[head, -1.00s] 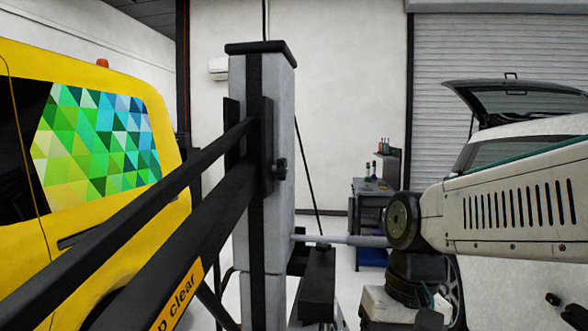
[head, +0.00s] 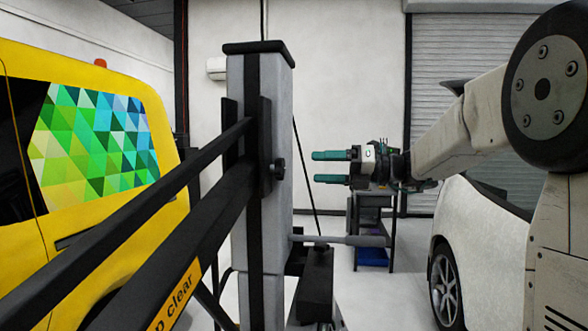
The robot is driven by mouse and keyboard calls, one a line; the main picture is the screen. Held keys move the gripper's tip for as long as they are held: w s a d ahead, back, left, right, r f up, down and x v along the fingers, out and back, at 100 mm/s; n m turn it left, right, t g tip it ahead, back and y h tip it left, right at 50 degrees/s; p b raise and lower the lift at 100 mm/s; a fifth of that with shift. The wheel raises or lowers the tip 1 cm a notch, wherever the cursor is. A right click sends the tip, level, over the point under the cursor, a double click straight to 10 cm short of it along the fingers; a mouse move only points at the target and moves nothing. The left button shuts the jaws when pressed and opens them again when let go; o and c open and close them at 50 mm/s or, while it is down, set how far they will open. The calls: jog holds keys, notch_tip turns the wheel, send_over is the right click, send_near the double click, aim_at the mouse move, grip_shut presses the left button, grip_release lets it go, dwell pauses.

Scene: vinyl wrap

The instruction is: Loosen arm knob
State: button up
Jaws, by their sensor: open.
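The arm knob (head: 280,167) is a small black knob on the right side of the black carriage on the grey column (head: 284,120). It sits where the black arms (head: 190,200) meet the column. My gripper (head: 322,167) has two teal-tipped fingers, one above the other, pointing left. It is open with nothing between the fingers. It is to the right of the knob in the picture, at about the same height, with a visible gap. Nothing covers the knob.
A yellow vehicle (head: 172,235) with a patterned window (head: 95,140) stands at left. A grey horizontal bar (head: 350,240) sticks out right from the column below my gripper. A white car (head: 465,235) and a workbench (head: 376,215) stand behind at right.

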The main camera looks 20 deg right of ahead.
aim_at(284, 168)
jog(key=x, duration=0.7)
jog(key=shift+a, duration=0.1)
jog(key=c, duration=1)
